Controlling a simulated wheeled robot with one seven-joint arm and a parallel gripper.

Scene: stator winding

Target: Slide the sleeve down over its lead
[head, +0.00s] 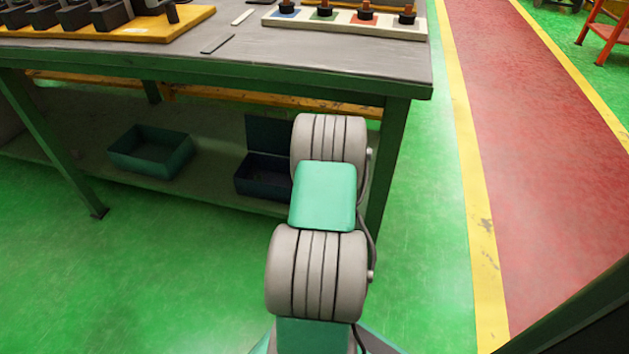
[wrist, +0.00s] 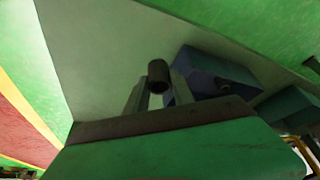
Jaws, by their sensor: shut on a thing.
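In the wrist view, my gripper (wrist: 158,82) has its two pale fingers closed around a short dark tube, which looks like the sleeve (wrist: 158,70). The near end of the tube shows a round dark opening. In the head view my arm bends down in front of the workbench and my gripper is hidden behind it. No lead can be made out with certainty in either view, and none shows at the sleeve.
The workbench (head: 190,52) carries a pale board (head: 345,25) with coloured squares and dark pegs, and an orange tray (head: 165,28) with black blocks. A green bin (head: 150,152) and a dark blue bin (head: 262,178) sit on the lower shelf.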

